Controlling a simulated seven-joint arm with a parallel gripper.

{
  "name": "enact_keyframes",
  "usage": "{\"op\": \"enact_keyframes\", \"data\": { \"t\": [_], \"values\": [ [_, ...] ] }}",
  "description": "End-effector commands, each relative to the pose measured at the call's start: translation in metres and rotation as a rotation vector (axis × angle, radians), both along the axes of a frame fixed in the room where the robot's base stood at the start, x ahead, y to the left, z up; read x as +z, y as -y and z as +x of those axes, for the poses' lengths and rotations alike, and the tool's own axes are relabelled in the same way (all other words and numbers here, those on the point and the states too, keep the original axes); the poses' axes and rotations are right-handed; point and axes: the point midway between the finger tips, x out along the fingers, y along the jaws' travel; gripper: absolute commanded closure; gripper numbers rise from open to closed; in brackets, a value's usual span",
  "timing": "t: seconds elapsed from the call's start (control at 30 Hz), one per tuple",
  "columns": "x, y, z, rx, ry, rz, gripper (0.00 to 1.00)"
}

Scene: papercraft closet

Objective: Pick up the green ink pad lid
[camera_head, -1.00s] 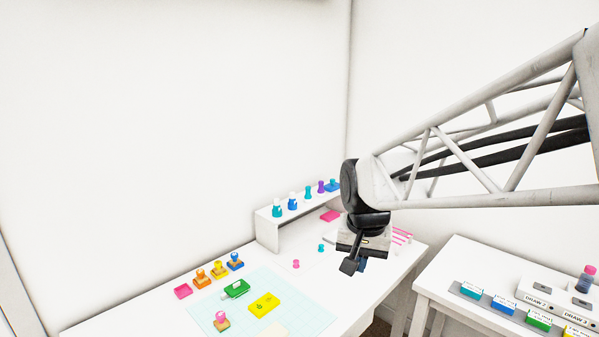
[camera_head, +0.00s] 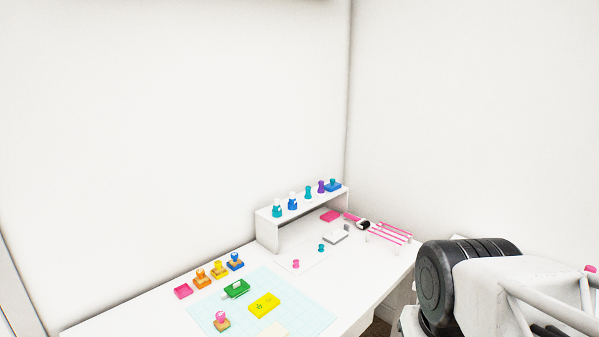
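A green ink pad (camera_head: 237,288) lies on the light blue grid mat on the white desk, left of the yellow pad. A small whitish part shows at its left end. I cannot tell whether its lid is on it or separate. My gripper is out of view. Only a dark joint and pale truss of my arm show at the lower right, well to the right of the green pad. Whether the gripper is open or shut is hidden.
A yellow pad (camera_head: 264,305) and a pink-topped stamp (camera_head: 222,321) are on the mat (camera_head: 305,318). A small white shelf (camera_head: 268,231) holds several bottles and stamps. Small pink and teal pieces lie right of the mat.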

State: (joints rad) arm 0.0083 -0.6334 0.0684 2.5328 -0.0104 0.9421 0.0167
Motion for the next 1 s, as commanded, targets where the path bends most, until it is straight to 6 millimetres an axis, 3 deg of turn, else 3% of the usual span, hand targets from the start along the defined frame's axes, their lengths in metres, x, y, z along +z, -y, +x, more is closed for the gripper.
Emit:
{"op": "enact_keyframes", "data": {
  "t": [0.23, 0.8, 1.0],
  "values": [
    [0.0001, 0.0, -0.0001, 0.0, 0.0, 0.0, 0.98],
    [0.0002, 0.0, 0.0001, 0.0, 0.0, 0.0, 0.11],
    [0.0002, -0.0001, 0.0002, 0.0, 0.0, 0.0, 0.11]
  ]
}}
